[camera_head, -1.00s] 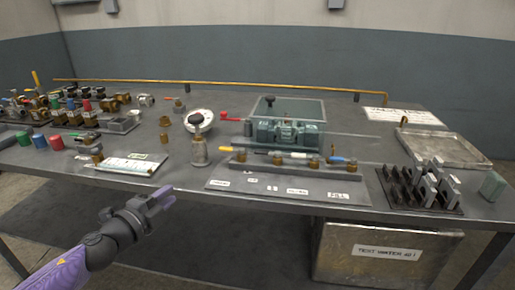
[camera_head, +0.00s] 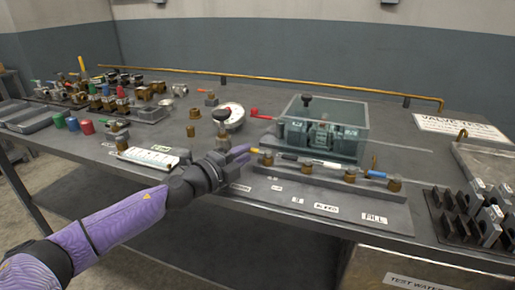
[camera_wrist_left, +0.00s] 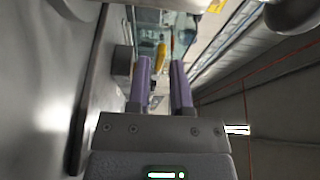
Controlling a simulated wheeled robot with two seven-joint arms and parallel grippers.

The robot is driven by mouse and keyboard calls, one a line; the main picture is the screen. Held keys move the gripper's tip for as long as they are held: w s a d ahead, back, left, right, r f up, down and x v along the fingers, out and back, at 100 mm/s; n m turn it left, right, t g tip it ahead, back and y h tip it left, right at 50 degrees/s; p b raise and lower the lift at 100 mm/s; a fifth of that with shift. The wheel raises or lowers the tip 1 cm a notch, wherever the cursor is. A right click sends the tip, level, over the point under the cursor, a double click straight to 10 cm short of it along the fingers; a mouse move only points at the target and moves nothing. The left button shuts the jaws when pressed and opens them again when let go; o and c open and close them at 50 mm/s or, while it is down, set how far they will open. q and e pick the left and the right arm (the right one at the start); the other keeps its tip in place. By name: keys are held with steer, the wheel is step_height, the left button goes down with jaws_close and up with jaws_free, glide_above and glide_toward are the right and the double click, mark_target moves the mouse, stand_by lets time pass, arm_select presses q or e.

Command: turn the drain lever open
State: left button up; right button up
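The valve manifold (camera_head: 318,190) lies along the table's front, with several brass valves and levers with yellow, black and blue handles. Its small labels are mostly too blurred to read; one at the right reads FILL, so I cannot tell which lever is marked drain. My left gripper (camera_head: 242,154) is at the manifold's left end, beside the yellow lever (camera_head: 256,151). In the left wrist view my gripper (camera_wrist_left: 160,70) has its two purple fingers apart and nothing held between them. The yellow lever (camera_wrist_left: 160,56) shows just beyond the fingertips, in line with the gap. My right gripper is not in view.
A clear-lidded teal pump box (camera_head: 325,128) stands behind the manifold. A rack of grey blocks (camera_head: 470,217) stands at the right.

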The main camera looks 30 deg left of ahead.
arm_select(q)
steer(key=shift+w+d, duration=0.2)
steer(key=shift+w, duration=1)
steer(key=shift+w+d, duration=0.2)
steer(key=shift+w, duration=0.95)
jaws_close()
